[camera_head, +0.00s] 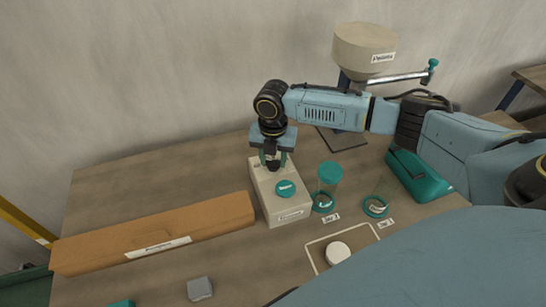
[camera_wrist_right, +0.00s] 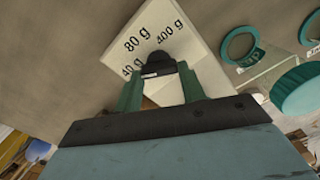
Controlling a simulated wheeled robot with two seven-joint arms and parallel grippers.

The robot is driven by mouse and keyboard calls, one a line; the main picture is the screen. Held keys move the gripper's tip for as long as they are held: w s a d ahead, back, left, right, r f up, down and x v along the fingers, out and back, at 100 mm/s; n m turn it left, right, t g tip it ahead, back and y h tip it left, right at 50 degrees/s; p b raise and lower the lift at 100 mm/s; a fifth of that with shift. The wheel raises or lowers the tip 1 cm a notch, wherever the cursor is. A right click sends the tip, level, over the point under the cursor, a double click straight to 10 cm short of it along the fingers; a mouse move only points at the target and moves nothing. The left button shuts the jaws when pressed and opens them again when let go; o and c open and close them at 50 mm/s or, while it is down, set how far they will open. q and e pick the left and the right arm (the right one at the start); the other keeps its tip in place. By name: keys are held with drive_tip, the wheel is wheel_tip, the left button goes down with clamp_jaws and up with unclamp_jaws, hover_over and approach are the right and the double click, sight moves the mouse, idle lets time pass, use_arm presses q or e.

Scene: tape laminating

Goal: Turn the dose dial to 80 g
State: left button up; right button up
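The dose dial (camera_wrist_right: 157,64) is a small black knob on top of a cream dispenser box (camera_head: 285,209). In the right wrist view, "80 g", "400 g" and a partly hidden mark that may read "40 g" are printed around it. My right gripper (camera_head: 272,161) points down over the far end of the box. Its two green fingers (camera_wrist_right: 159,82) stand on either side of the dial and appear to touch it. A pale patch shows on the knob's near side; the exact setting is unclear. My left gripper is out of view.
A teal-lidded jar (camera_head: 329,182) and an open jar (camera_head: 377,205) stand right of the box. A long brown carton (camera_head: 155,234) lies to the left. A white disc (camera_head: 337,252) and a grey block (camera_head: 200,289) are in front. A hopper stand (camera_head: 364,50) rises behind my arm.

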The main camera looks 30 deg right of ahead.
drive_tip(key=shift+c, duration=1.3)
drive_tip(key=shift+r+m+p, duration=0.15)
drive_tip(key=shift+m+p, duration=0.35)
drive_tip(key=shift+p, duration=0.35)
drive_tip(key=m+p, duration=0.5)
drive_tip(key=p, duration=0.1)
drive_tip(key=m+p, duration=0.2)
drive_tip(key=m, duration=0.1)
drive_tip(key=shift+w, duration=0.15)
drive_tip(key=shift+m+p, duration=1.05)
drive_tip(key=shift+m, duration=0.35)
drive_tip(key=shift+w, duration=0.1)
drive_tip(key=o, duration=1)
